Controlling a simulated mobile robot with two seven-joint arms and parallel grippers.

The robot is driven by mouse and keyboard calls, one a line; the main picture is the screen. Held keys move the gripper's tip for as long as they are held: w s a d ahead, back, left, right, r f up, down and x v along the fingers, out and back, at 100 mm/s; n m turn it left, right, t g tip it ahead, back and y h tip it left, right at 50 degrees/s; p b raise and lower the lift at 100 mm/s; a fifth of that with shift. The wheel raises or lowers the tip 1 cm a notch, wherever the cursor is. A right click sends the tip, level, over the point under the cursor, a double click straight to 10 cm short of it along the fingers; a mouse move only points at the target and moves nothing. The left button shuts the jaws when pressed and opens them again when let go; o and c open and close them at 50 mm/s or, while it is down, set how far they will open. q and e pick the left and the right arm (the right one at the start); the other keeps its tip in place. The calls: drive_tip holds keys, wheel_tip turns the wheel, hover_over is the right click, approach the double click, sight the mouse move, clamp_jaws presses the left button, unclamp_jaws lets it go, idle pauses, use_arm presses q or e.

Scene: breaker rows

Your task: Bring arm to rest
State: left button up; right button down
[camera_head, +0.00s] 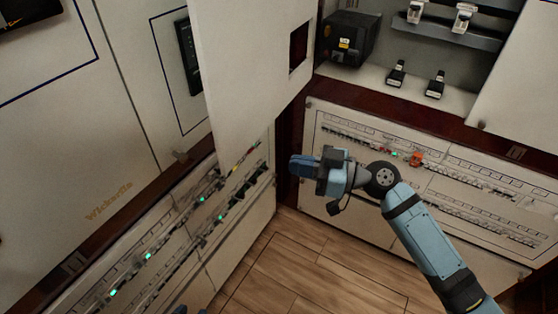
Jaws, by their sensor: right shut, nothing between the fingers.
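My right arm comes in from the lower right, with light blue links and dark joints. My right gripper (297,168) is shut and empty. Its blue fingers point left, in front of the corner between the two breaker panels. It holds nothing, and I cannot tell from this view how close it is to the panels. My left gripper cannot be made out; only a small dark blue part shows at the bottom edge.
The left breaker panel (190,270) has rows of switches with green lights. The right breaker panel (350,205) has an orange switch (416,158). An open white door (245,70) hangs above the corner. A black box (347,40) stands on a shelf. The wooden floor (290,270) is clear.

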drive_tip(key=s+d+f+m+t+h, duration=0.2)
drive_tip(key=s+d+f+m+h, duration=0.15)
drive_tip(key=f, duration=0.45)
drive_tip(key=s+d+f+m+t+h, duration=0.2)
drive_tip(key=s+f+m+h, duration=0.15)
drive_tip(key=f, duration=0.55)
drive_tip(key=s+d+f+m+h, duration=0.3)
drive_tip(key=s+f, duration=0.3)
drive_tip(key=s, duration=0.1)
drive_tip(key=s+d+f+m+h, duration=0.2)
drive_tip(key=s+d+f+h, duration=0.15)
drive_tip(key=s+f, duration=0.25)
use_arm(q)
wheel_tip(320, 180, up, 12)
drive_tip(key=a+p, duration=0.1)
drive_tip(key=p, duration=1.3)
drive_tip(key=shift+s+m, duration=0.3)
drive_tip(key=shift+s, duration=0.05)
use_arm(e)
wheel_tip(320, 180, up, 13)
drive_tip(key=t, duration=0.1)
drive_tip(key=shift+s+d+r+n, duration=0.2)
drive_tip(key=shift+s+d+n, duration=0.05)
drive_tip(key=shift+s+n, duration=0.05)
use_arm(q)
drive_tip(key=shift+r, duration=0.2)
use_arm(e)
drive_tip(key=shift+h, duration=0.25)
